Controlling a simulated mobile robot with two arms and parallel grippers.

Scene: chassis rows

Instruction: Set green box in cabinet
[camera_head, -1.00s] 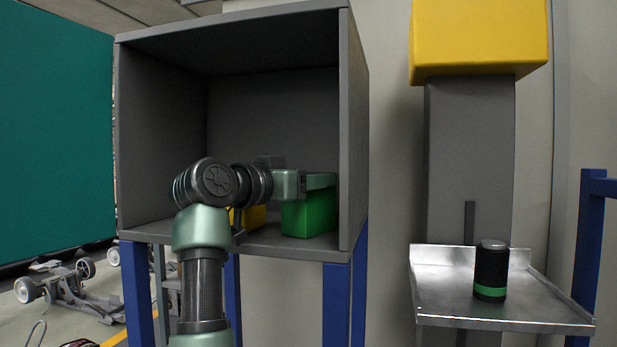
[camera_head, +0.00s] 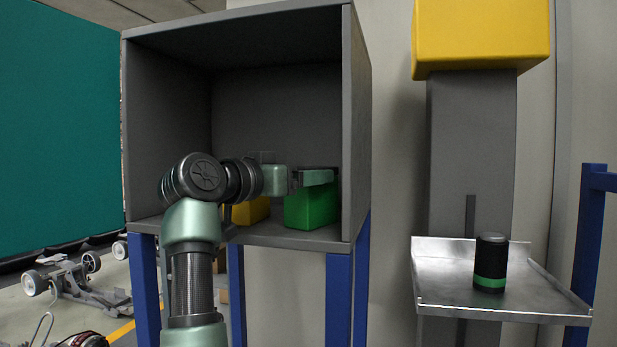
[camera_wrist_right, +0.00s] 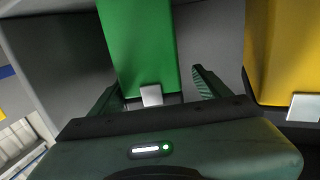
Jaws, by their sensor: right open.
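The green box (camera_head: 311,208) sits on the floor of the grey cabinet (camera_head: 356,130), near its right wall. It fills the middle of the right wrist view (camera_wrist_right: 140,45), with a small pale tab at its near end. My right gripper (camera_head: 318,177) is inside the cabinet at the top of the green box. In the right wrist view its two fingers (camera_wrist_right: 158,92) are spread, one on each side of the box's near end. Whether they touch it is unclear. My left gripper is not in view.
A yellow box (camera_head: 252,210) stands in the cabinet left of the green one, partly behind my arm. Outside, a metal tray (camera_head: 440,285) holds a black can with a green band (camera_head: 490,263). A yellow block (camera_head: 480,35) tops the grey column.

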